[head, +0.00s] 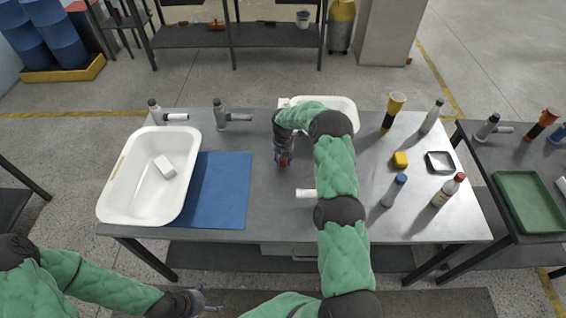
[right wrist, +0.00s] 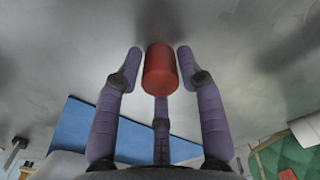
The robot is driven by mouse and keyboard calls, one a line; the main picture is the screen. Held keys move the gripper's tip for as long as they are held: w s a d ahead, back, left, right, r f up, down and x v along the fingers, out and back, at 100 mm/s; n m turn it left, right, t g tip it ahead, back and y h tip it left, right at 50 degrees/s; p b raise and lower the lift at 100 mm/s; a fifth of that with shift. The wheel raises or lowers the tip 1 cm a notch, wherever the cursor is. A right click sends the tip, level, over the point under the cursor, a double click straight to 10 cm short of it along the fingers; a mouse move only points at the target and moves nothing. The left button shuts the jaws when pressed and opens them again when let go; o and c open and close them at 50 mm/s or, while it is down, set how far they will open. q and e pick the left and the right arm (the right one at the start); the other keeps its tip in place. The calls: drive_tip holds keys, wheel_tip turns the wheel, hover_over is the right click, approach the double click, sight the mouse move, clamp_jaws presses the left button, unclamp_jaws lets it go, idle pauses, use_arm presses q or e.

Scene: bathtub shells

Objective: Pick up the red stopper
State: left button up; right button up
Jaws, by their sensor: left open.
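The red stopper (right wrist: 160,70) is a small cylinder on the grey metal table (head: 262,205). In the head view it is mostly hidden by my right gripper (head: 284,162), with a little red showing. In the right wrist view my right gripper (right wrist: 160,62) has purple fingers on the left and right of the stopper, with a narrow gap on each side, and a third finger below it. The gripper is open around the stopper. My left gripper (head: 207,301) is open and empty, low in front of the table.
A white tub shell (head: 112,190) with a white block inside stands at the left, beside a blue mat (head: 222,190). Another white basin (head: 347,108) is behind my right arm.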

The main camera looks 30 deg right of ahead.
drive_tip(key=c, duration=0.4)
drive_tip(key=shift+r, duration=0.1)
